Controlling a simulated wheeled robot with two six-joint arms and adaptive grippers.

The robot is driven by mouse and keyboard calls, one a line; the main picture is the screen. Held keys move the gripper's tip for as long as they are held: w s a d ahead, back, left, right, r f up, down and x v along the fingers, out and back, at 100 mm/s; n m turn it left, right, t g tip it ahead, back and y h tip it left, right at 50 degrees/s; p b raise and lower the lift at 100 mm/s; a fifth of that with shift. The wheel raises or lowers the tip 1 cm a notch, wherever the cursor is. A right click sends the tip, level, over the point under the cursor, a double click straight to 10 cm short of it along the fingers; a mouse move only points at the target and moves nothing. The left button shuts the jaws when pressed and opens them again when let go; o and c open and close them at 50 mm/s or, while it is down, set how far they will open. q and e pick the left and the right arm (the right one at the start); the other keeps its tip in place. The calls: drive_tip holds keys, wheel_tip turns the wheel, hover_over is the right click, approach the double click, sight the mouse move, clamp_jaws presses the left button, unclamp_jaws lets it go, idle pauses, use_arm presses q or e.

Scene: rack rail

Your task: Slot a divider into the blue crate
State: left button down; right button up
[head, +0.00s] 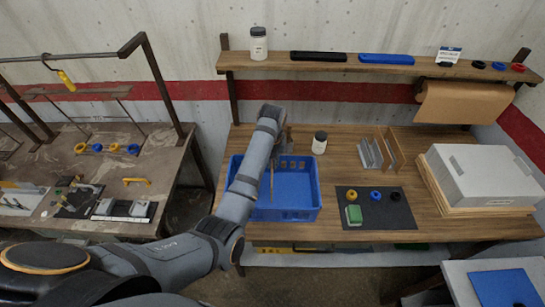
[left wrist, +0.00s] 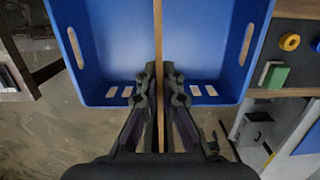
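The blue crate (head: 298,212) stands at the left front of the wooden table; it also fills the top of the left wrist view (left wrist: 100,98). My left gripper (left wrist: 160,72) is over the crate, with its two fingers closed on either side of a thin wooden divider (left wrist: 158,28). The divider is seen edge-on, running across the middle of the crate. In the head view it shows as a thin brown strip (head: 271,182) beside my arm. My arm hides part of the crate there. I cannot tell whether the divider sits in the slots. My right gripper is not in view.
Upright panels (head: 372,153) stand right of the crate, behind a dark mat (head: 375,222) with coloured rings and a green block (head: 354,214). A grey box (head: 483,175) is at the right. A shelf (head: 375,67) runs above.

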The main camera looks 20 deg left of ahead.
use_arm(q)
drive_tip(key=f, duration=0.3)
drive_tip(key=shift+w+f, duration=0.2)
drive_tip(key=shift+w, duration=0.1)
drive_tip(key=shift+f, duration=0.35)
drive_tip(key=shift+s+f, duration=0.2)
drive_tip(key=shift+f, duration=0.15)
drive_tip(key=shift+w+f, duration=0.1)
drive_tip(key=shift+f, duration=0.05)
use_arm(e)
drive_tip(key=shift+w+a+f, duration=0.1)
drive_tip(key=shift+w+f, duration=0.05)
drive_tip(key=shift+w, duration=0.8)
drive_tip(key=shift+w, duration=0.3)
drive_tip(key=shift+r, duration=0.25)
use_arm(q)
drive_tip(key=shift+f+b, duration=1.65)
drive_tip(key=shift+f, duration=2.2)
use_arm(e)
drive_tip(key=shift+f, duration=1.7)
